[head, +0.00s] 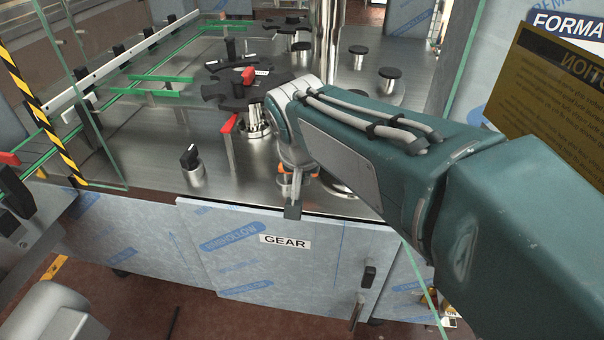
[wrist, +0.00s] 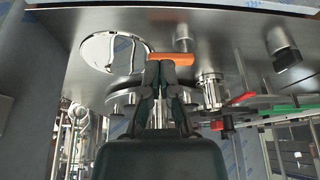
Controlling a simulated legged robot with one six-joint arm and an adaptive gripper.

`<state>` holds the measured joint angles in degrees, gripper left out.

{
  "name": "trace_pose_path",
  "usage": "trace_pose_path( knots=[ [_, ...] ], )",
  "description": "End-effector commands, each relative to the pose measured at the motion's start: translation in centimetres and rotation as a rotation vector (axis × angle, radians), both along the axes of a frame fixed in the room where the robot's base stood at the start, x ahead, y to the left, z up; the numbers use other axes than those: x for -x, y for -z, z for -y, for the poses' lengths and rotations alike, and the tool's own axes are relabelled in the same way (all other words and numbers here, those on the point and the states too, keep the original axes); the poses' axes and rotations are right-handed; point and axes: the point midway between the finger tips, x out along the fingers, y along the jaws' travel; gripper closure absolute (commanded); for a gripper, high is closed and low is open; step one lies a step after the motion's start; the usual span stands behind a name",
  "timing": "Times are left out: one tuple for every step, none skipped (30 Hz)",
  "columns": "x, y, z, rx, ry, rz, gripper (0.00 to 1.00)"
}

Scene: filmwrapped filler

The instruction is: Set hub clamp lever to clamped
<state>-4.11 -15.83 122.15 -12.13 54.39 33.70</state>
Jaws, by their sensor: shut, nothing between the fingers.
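My gripper (head: 292,198) is shut and points down over the front edge of the steel deck. In the wrist view its fingertips (wrist: 160,66) are together, close to an orange bar-shaped handle (wrist: 178,60); I cannot tell whether they touch it. In the head view only bits of orange (head: 313,176) show beside the gripper, the rest hidden by it. A red lever (head: 229,123) hangs at the left of the hub (head: 256,121) under a black star wheel; a red lever (wrist: 242,98) also shows in the wrist view. No label shows which one is the clamp lever.
A black-topped knob (head: 191,158) stands on the deck left of my gripper. Green-edged clear panels and a rail (head: 110,60) stand at the left. A steel column (head: 327,40) rises behind. The front panel labelled GEAR (head: 250,262) lies below the deck edge.

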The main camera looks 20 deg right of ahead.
Motion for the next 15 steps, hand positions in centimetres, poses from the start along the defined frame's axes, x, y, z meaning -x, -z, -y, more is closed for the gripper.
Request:
trace_pose_path(
  knots=[
    [-1.0,0.2,-0.1,0.003,0.024,-0.007,1.00],
    [-1.5,0.2,-0.1,0.002,0.040,-0.008,1.00],
    [-2.1,0.3,-0.1,0.003,0.059,-0.009,1.00],
    [-2.5,0.3,-0.1,0.004,0.069,-0.009,1.00],
    [-2.8,0.4,-0.1,0.005,0.080,-0.010,1.00],
    [-3.1,0.4,-0.1,0.005,0.090,-0.010,1.00],
    [-3.2,0.4,-0.1,0.006,0.095,-0.009,1.00],
    [-3.4,0.4,-0.1,0.005,0.100,-0.008,1.00],
    [-3.5,0.5,-0.1,0.005,0.104,-0.009,1.00],
    [-3.5,0.5,-0.1,0.005,0.106,-0.009,1.00],
    [-3.5,0.5,-0.1,0.006,0.106,-0.009,1.00],
    [-3.5,0.5,-0.1,0.005,0.106,-0.009,1.00],
    [-3.5,0.5,-0.1,0.005,0.106,-0.009,1.00],
    [-3.5,0.5,-0.1,0.005,0.106,-0.009,1.00],
    [-3.5,0.5,-0.1,0.005,0.105,-0.009,1.00]
  ],
)
